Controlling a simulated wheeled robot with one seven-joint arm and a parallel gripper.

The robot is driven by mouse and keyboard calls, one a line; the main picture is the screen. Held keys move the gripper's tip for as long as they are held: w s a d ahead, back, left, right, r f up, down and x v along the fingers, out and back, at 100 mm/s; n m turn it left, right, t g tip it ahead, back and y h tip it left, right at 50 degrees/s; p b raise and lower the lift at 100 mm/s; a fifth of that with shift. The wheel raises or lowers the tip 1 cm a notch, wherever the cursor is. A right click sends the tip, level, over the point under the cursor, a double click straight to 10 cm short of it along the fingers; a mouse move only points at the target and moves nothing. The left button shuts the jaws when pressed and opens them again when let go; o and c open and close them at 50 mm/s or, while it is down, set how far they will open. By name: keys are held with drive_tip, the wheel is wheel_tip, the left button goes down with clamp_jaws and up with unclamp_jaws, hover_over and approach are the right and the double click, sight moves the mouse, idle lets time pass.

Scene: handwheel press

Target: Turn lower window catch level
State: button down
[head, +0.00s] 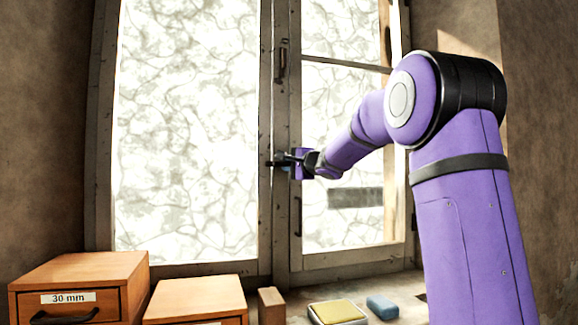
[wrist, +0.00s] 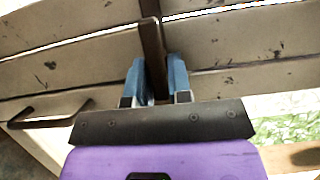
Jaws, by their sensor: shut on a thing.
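The lower window catch is a dark brown bar (wrist: 151,45) on the window's middle stile. In the wrist view it stands between my gripper's two blue fingers and runs across the stile boards, about square to them. My gripper (wrist: 156,75) is shut on it. In the head view my gripper (head: 285,160) is at the middle stile, and the dark end of the lower catch (head: 271,164) pokes out to its left, looking roughly level. The fingers hide the rest of the catch and its pivot.
An upper catch (head: 281,64) hangs upright above. A pull handle (head: 298,216) sits below my gripper, also in the wrist view (wrist: 45,112). Wooden drawer boxes (head: 80,270), a wood block (head: 271,304), a yellow sponge (head: 338,311) and a blue block (head: 382,306) stand below the window.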

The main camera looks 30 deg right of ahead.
drive_tip(key=c, duration=1.1)
unclamp_jaws()
drive_tip(key=shift+f, duration=0.1)
drive_tip(key=s, duration=0.7)
drive_tip(key=s+d, duration=0.1)
drive_tip(key=s, duration=0.2)
drive_tip(key=shift+s+d, duration=0.1)
drive_tip(key=shift+s, duration=0.3)
